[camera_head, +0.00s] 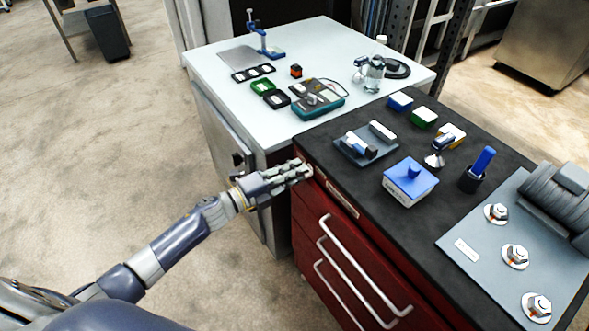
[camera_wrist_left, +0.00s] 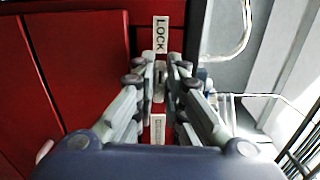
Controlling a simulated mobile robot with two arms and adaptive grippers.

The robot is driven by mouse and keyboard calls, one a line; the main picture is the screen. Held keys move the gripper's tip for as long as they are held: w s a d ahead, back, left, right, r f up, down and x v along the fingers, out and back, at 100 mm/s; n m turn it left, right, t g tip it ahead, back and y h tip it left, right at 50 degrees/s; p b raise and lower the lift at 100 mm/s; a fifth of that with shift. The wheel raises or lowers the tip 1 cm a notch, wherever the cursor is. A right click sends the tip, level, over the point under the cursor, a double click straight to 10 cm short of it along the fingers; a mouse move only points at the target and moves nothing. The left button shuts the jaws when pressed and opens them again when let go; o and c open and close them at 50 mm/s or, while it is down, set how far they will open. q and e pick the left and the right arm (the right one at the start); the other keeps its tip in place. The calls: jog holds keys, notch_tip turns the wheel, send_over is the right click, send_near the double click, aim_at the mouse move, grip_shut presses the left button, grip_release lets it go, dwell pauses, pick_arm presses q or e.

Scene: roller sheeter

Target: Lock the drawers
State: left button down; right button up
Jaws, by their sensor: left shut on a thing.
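The red drawer cabinet (camera_head: 312,236) has a black top and drawers with long pale bar handles (camera_head: 343,255); the drawer fronts look closed. My left gripper (camera_head: 306,170) reaches the cabinet's upper left corner, near the top edge. In the left wrist view, its fingers (camera_wrist_left: 160,76) are shut on a small pale lock piece (camera_wrist_left: 160,82) on the red front (camera_wrist_left: 88,60). A white label reading LOCK (camera_wrist_left: 160,34) sits just above the fingertips, and another pale label (camera_wrist_left: 157,130) shows below, its text unreadable. The fingers partly hide the lock piece. My right gripper is out of view.
The black top (camera_head: 345,205) holds a blue-lidded box (camera_head: 410,181), small tubs and a grey machine plate (camera_head: 470,225). A white bench (camera_head: 225,75) with instruments adjoins it at the back left. The floor (camera_head: 100,165) at left is clear.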

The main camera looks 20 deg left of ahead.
pick_arm(q)
jog(key=shift+n, duration=0.3)
dwell(0.4)
jog(key=c, duration=1.7)
grip_release()
jog(key=shift+o, duration=0.2)
jog(key=v, duration=1.2)
jog(key=shift+a, duration=0.1)
